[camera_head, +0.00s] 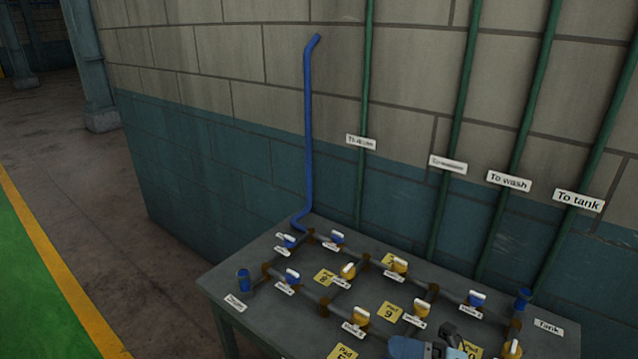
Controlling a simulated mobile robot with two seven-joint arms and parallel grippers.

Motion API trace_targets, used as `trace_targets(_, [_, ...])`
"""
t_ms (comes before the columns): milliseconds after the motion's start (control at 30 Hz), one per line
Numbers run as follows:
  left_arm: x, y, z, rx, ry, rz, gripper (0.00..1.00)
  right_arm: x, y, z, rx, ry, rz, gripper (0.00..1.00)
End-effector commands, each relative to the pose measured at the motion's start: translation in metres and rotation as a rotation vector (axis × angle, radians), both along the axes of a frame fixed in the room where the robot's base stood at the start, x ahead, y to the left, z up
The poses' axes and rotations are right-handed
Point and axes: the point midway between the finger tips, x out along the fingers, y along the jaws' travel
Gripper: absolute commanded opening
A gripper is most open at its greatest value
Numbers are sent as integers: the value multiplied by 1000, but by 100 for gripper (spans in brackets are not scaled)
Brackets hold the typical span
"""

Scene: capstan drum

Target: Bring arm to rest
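A blue-grey and dark part of my arm (425,348), seemingly the right one, shows at the bottom edge, right of the middle. It overlaps the near part of the valve table (218,286). Its dark end (449,333) lies near a yellow pad label (471,349). The fingers cannot be made out, so I cannot tell whether it is open, shut or touching anything. My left gripper is not in view.
The table carries dark pipes with several blue valves (292,276) and yellow valves (348,270). A tall blue pipe (308,130) and green pipes (366,100) rise along the brick wall (220,150). Open floor (110,220) lies left.

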Motion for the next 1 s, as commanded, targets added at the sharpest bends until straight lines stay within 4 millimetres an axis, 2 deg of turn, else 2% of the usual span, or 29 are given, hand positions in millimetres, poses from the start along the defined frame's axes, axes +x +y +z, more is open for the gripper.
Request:
trace_targets(33, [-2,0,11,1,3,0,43,5,-5,1,150,146,-112,68])
trace_targets(67, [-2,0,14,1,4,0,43,9,-11,-3,232,233,-182,68])
trace_targets(100, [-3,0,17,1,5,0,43,13,-21,-13,332,355,-278,68])
trace_targets(167, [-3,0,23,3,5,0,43,16,-37,-36,469,550,-427,68])
trace_targets(233, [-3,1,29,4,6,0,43,9,-56,-75,602,792,-599,68])
trace_targets(300, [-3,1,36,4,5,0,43,-10,-71,-118,704,1030,-757,68])
trace_targets(400, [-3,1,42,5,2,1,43,-44,-80,-167,792,1300,-913,68])
trace_targets(500, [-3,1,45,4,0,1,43,-73,-82,-198,837,1483,-1005,68])
trace_targets(600, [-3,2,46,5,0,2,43,-92,-82,-215,859,1587,-1050,68])
trace_targets(667, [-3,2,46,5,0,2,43,-97,-81,-219,866,1616,-1062,68])
trace_targets(1000, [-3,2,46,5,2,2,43,-98,-81,-221,866,1626,-1064,68])
